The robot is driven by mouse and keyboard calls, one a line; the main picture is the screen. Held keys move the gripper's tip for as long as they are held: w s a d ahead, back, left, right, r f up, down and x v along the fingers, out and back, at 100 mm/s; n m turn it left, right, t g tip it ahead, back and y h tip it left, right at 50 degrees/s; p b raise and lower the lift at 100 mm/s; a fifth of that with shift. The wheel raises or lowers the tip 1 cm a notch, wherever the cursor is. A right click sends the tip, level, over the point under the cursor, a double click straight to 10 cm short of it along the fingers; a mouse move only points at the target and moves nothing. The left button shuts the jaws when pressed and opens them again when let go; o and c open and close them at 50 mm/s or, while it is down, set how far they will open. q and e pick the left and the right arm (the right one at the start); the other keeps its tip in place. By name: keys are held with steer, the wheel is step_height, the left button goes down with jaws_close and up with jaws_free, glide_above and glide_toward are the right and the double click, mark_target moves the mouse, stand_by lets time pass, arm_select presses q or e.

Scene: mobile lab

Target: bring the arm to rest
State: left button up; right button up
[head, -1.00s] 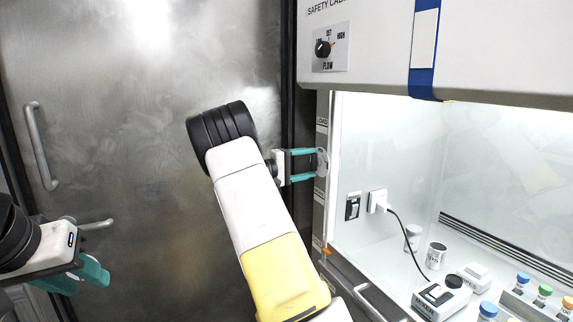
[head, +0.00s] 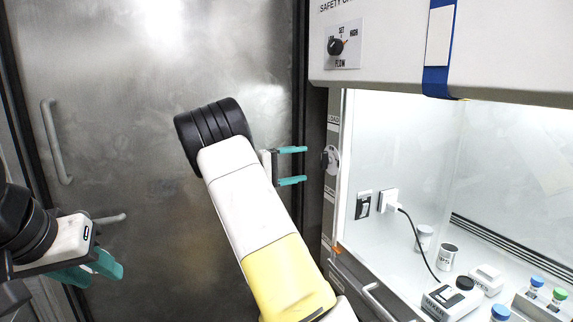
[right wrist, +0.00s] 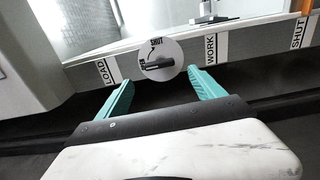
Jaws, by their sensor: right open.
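My right gripper (head: 292,166) is open and empty in the head view, its teal fingers pointing right at the cabinet's side post. In the right wrist view its two fingers (right wrist: 158,98) stand apart, with a round dial (right wrist: 157,60) beyond the gap, between the LOAD and WORK labels. The dial has a dark lever and also shows in the head view (head: 331,159), clear of the fingertips. My left gripper (head: 103,268) is at the lower left of the head view, its teal fingers pointing right; the gap between them is not clear.
The safety cabinet (head: 400,55) fills the right side, with a flow knob (head: 336,46) on its front. Inside are a white device (head: 452,298), jars and capped vials. A metal door (head: 130,150) with handles stands behind my arms. Open space lies left of the cabinet post.

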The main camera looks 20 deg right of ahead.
stand_by(0.4)
steer(key=s+f+m+g+y, duration=0.1)
steer(key=s+f+y, duration=0.1)
steer(key=s+y, duration=0.4)
steer(key=s+f+g+y, duration=0.1)
steer(key=s+f+y, duration=0.2)
steer(key=s, duration=0.5)
steer(key=s+a+r+t+y, duration=0.2)
steer(key=s+a+y, duration=0.3)
steer(key=s+a, duration=0.4)
steer(key=s+a+r+t+y, duration=0.2)
steer(key=s+a+t+y, duration=0.2)
steer(key=s+a, duration=0.6)
steer(key=shift+s+t+y, duration=0.3)
steer(key=shift+s+y, duration=0.75)
steer(key=shift+y, duration=0.05)
